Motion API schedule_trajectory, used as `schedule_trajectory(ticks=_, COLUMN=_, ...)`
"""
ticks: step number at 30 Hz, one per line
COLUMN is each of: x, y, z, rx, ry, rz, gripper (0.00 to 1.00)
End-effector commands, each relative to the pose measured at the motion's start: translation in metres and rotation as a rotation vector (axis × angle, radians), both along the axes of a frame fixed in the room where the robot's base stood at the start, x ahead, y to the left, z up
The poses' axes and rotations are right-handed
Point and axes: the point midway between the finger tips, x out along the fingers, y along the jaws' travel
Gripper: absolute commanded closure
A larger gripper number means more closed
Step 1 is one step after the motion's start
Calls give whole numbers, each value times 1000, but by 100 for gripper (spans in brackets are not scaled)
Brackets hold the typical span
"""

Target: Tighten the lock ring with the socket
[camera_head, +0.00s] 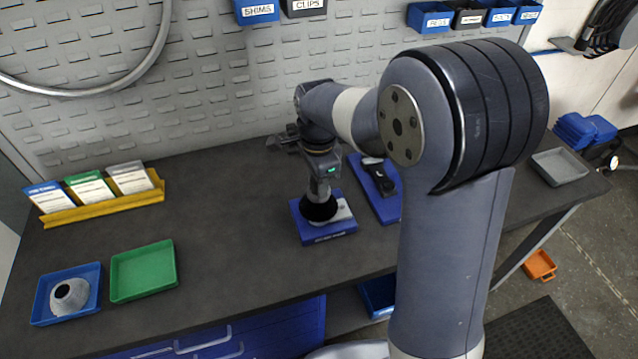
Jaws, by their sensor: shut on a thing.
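My gripper (321,186) points down over a blue fixture block (328,238) at the middle of the bench. It is shut on a dark, round-based tool, which looks like the socket (319,209). The socket is upright, its wide lower end at the pale metal part on top of the block. Whether it touches or fits that part is too small to tell. The lock ring cannot be made out; the socket may hide it.
A second blue base (386,212) with a black item stands just right, partly behind my arm. At left are a blue tray (38,311) with a grey cone-shaped part, an empty green tray (143,272) and a yellow card rack (105,206). The bench between is clear.

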Motion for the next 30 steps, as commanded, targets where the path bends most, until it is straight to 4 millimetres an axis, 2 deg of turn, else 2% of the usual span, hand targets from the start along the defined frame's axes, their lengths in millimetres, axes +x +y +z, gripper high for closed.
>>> schedule_trajectory(ticks=1, x=-4, y=-1, z=-6, rx=-4, ry=16, rz=-13, gripper=100)
schedule_trajectory(ticks=11, x=-4, y=-1, z=-6, rx=-4, ry=16, rz=-35, gripper=100)
schedule_trajectory(ticks=24, x=-3, y=0, z=-6, rx=-5, ry=15, rz=-492, gripper=100)
schedule_trajectory(ticks=30, x=-3, y=0, z=-6, rx=-6, ry=15, rz=-576, gripper=100)
